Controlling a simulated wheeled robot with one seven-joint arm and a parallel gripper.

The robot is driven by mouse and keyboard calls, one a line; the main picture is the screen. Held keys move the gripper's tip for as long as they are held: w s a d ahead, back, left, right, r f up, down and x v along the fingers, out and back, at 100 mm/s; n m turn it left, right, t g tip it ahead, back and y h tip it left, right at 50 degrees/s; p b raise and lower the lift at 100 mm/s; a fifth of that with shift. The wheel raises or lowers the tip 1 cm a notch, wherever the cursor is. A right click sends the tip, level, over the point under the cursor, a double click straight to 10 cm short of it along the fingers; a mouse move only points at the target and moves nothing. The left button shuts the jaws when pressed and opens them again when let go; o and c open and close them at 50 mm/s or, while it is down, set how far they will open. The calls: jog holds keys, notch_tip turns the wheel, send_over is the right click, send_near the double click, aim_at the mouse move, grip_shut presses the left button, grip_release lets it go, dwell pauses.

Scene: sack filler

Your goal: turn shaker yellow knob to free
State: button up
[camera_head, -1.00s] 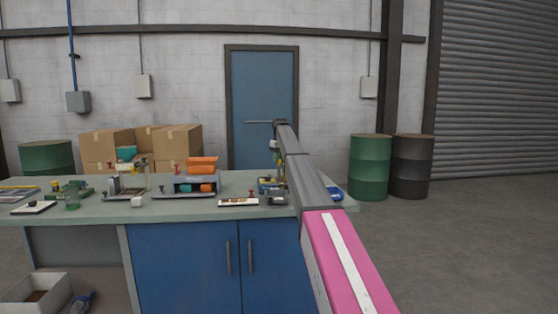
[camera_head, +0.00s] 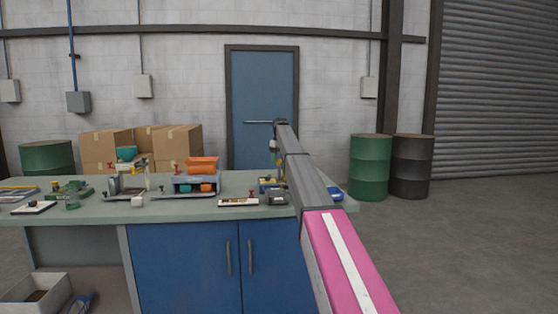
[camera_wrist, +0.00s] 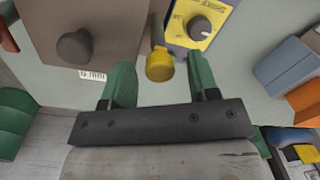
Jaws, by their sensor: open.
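In the wrist view a yellow knob (camera_wrist: 159,66) stands between my gripper's two green fingers. My gripper (camera_wrist: 160,78) is open, with one finger on each side of the knob and visible gaps, wider on the left. Beyond it is a yellow plate (camera_wrist: 181,38) with partly cut-off lettering that seems to begin "SHAKE". On the plate sits a dark round knob (camera_wrist: 198,28) with a pale mark. In the head view my arm reaches over the bench's right end, and the yellow knob cannot be made out clearly there.
A brown-grey box (camera_wrist: 115,25) with a dark knob (camera_wrist: 75,46) lies left of my fingers. Blue-grey and orange parts (camera_wrist: 306,100) are at the right. The bench (camera_head: 95,212) carries several small devices. Cardboard boxes (camera_head: 177,143) and a green drum (camera_head: 370,167) stand behind.

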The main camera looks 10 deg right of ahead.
notch_tip(320, 180, up, 11)
jog(key=shift+d+f, duration=0.15)
jog(key=shift+d, duration=0.1)
dwell(0.4)
